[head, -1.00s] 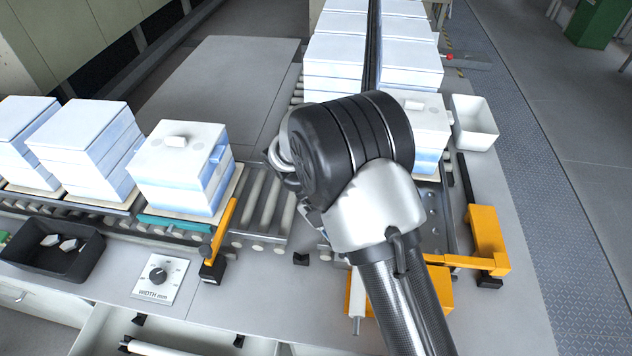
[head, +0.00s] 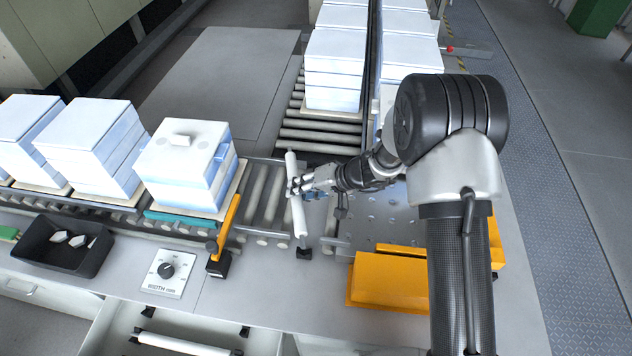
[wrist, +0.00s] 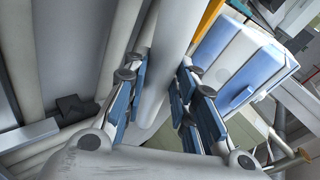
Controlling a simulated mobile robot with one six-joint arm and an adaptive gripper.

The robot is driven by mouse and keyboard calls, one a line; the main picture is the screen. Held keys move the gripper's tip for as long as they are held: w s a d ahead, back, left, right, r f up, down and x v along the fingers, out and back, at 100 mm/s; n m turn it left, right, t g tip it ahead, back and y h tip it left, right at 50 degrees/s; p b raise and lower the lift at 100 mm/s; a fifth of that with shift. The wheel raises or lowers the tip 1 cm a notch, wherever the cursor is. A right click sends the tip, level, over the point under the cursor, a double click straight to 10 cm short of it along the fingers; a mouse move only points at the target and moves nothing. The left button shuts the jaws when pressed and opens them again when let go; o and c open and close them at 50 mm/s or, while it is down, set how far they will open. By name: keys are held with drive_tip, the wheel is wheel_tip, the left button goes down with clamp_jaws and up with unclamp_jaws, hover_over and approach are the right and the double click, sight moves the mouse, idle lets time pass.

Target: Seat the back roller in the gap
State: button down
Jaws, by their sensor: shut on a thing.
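My gripper (head: 300,188) is shut on a white roller (head: 299,215), holding it near its middle. The roller runs front to back in the head view, at the right end of the roller conveyor (head: 262,197). In the wrist view the roller (wrist: 172,50) passes between the blue finger pads of my gripper (wrist: 158,100). A small black bracket (head: 304,252) sits by the roller's near end. I cannot tell whether the roller touches its supports. The gap under it is mostly hidden by the roller and my gripper.
Stacked white-blue boxes (head: 186,165) stand left of an orange stop arm (head: 226,222). A perforated plate (head: 385,215) and an orange block (head: 388,283) lie to the right. A width dial (head: 166,270) and a black tray (head: 62,245) are in front. Another roller (head: 182,343) lies in the open drawer.

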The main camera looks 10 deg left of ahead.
drive_tip(key=shift+w+d+f+m+t+h+b, duration=0.2)
drive_tip(key=shift+w+d+f+m+t, duration=0.35)
drive_tip(key=shift+f, duration=0.85)
drive_tip(key=shift+w+d+f+m+t+h+b, duration=0.2)
drive_tip(key=shift+w+d+f+m+t, duration=0.35)
drive_tip(key=shift+f, duration=0.8)
drive_tip(key=shift+w+d+f+m+t+h+b, duration=0.1)
drive_tip(key=shift+w+d+f+m+t+b, duration=0.35)
drive_tip(key=shift+f, duration=0.95)
drive_tip(key=shift+s+d+f+b, duration=0.2)
drive_tip(key=shift+f+b, duration=0.45)
drive_tip(key=shift+b, duration=0.05)
drive_tip(key=shift+s+d+f+b, duration=0.15)
drive_tip(key=shift+d+f+b, duration=0.05)
drive_tip(key=shift+f+b, duration=0.45)
drive_tip(key=c, duration=1.4)
unclamp_jaws()
drive_tip(key=shift+c, duration=0.2)
drive_tip(key=shift+o, duration=0.6)
drive_tip(key=shift+d+r, duration=0.3)
drive_tip(key=shift+r, duration=0.05)
drive_tip(key=shift+o, duration=0.5)
drive_tip(key=v, duration=0.3)
drive_tip(key=r+v, duration=0.1)
drive_tip(key=v, duration=0.3)
drive_tip(key=a+v, duration=0.1)
drive_tip(key=v, duration=0.3)
drive_tip(key=shift+w+d+r, duration=0.25)
drive_tip(key=shift+r, duration=0.05)
drive_tip(key=shift+a, duration=0.1)
